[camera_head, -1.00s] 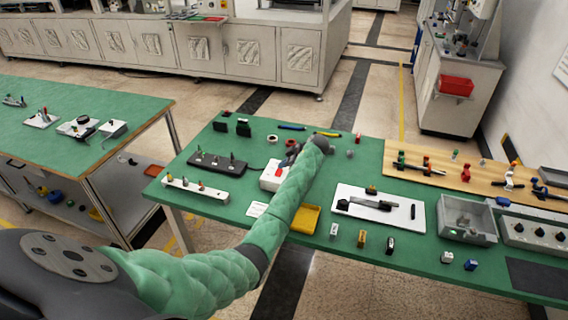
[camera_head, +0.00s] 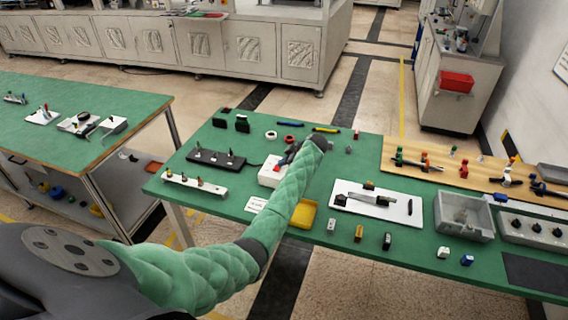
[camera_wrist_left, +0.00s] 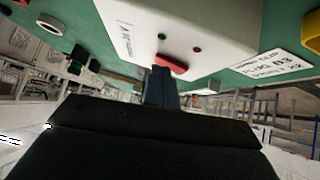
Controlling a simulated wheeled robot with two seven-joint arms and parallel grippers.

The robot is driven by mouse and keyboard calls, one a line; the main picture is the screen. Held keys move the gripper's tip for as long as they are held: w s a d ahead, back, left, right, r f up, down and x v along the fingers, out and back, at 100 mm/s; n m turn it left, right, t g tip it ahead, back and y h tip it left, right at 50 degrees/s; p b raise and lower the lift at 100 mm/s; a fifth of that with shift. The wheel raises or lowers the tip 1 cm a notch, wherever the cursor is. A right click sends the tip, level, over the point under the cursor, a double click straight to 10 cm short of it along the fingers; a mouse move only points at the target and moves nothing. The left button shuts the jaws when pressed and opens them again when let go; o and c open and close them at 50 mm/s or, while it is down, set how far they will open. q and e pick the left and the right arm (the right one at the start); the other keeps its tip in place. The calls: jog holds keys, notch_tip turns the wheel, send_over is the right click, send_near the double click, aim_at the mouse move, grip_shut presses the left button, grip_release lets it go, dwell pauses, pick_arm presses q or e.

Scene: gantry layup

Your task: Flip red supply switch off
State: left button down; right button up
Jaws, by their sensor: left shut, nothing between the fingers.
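In the head view the white box (camera_head: 268,174) sits on the green table, partly hidden by my left arm. My left gripper (camera_wrist_left: 161,76) is shut and empty, its tips right by the red switch in the left wrist view. I cannot tell whether they touch it. In the head view my left gripper (camera_head: 289,156) is over the box, mostly behind my forearm. My right gripper is not in view.
A wooden board (camera_head: 437,171) with clamps lies farther right.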

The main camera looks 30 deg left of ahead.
pick_arm(q)
jog(key=shift+s+a, duration=0.2)
jog(key=shift+a, duration=0.1)
jog(key=shift+s+d+r+p, duration=0.15)
jog(key=shift+s+d+p, duration=0.15)
jog(key=shift+s+p, duration=0.2)
jog(key=shift+s, duration=0.1)
jog(key=shift+a, duration=0.1)
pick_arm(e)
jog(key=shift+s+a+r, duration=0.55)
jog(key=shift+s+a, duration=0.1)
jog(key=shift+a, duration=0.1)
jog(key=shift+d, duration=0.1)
